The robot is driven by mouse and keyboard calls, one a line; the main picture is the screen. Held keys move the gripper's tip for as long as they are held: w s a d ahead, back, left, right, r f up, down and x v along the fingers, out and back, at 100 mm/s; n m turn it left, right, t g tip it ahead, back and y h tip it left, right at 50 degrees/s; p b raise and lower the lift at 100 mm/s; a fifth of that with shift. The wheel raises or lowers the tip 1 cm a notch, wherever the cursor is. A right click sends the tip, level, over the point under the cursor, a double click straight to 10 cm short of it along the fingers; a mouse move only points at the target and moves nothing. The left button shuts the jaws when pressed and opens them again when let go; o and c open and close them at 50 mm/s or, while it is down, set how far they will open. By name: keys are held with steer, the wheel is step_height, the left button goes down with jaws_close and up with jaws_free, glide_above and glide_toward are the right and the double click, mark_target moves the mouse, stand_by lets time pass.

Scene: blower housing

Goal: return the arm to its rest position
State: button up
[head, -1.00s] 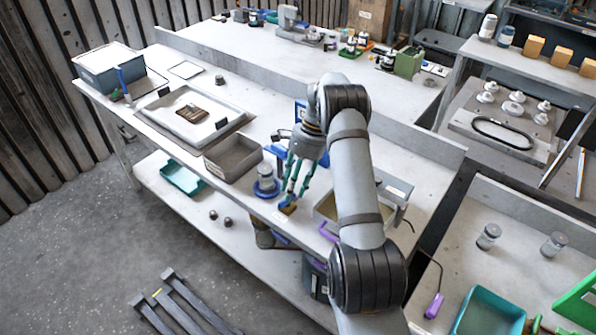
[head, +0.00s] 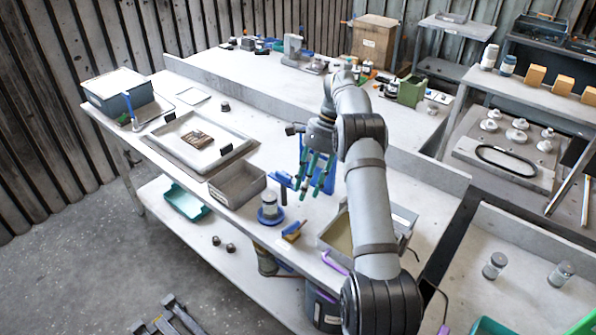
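My gripper (head: 315,188) shows in the head view with its green-tipped fingers pointing down and spread apart. It hangs over the near workbench (head: 232,217), with nothing seen between the fingers. My arm reaches in from the lower right and bends down at the wrist. A small brush-like block with a blue part (head: 292,231) lies on the bench below and to the left of the fingertips, apart from them. A blue item stands behind the fingers and is partly hidden.
A blue-based jar (head: 268,208) and a grey open bin (head: 237,184) stand left of my gripper. A shallow box (head: 338,232) sits right, partly behind my arm. A white tray (head: 196,142) lies farther left. A raised ledge separates the back bench.

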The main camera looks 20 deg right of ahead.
mark_target(293, 227)
steer(key=x, duration=1.2)
stand_by(0.3)
steer(key=v, duration=1.2)
steer(key=x, duration=1.2)
steer(key=shift+s+f, duration=0.1)
steer(key=shift+f, duration=0.05)
steer(key=shift+s+m+t+b, duration=0.1)
steer(key=shift+m+t+b, duration=0.45)
steer(key=shift+m, duration=1.15)
